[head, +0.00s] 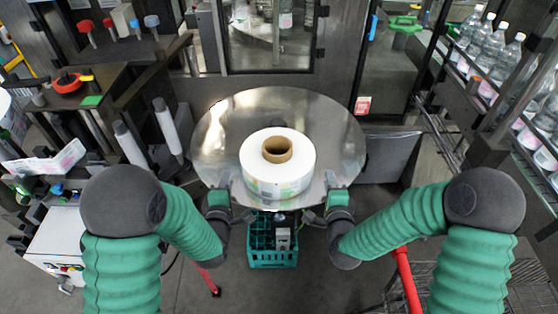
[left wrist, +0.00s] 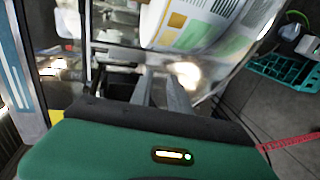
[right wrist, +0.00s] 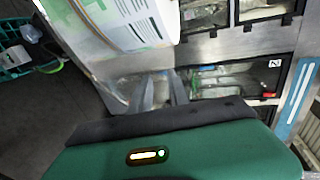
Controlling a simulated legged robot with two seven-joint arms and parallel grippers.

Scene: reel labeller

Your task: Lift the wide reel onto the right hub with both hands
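The wide reel (head: 278,180), white with a brown cardboard core and a printed lower side, lies flat on a round shiny metal table (head: 215,125). Its printed side shows at the top of the left wrist view (left wrist: 200,25) and the right wrist view (right wrist: 125,20). My left gripper (head: 230,185) is at the table's near edge, left of the reel and apart from it. My right gripper (head: 328,181) is at the near edge on the right, also apart. Both pairs of fingers show a gap with nothing between them. I cannot pick out the right hub.
A green crate (head: 272,258) stands on the floor below the table's near edge. White rollers (head: 167,127) stand to the left. Clear bottles (head: 490,50) line a conveyor at the right. A machine with a glass window (head: 268,38) stands behind. The tabletop around the reel is clear.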

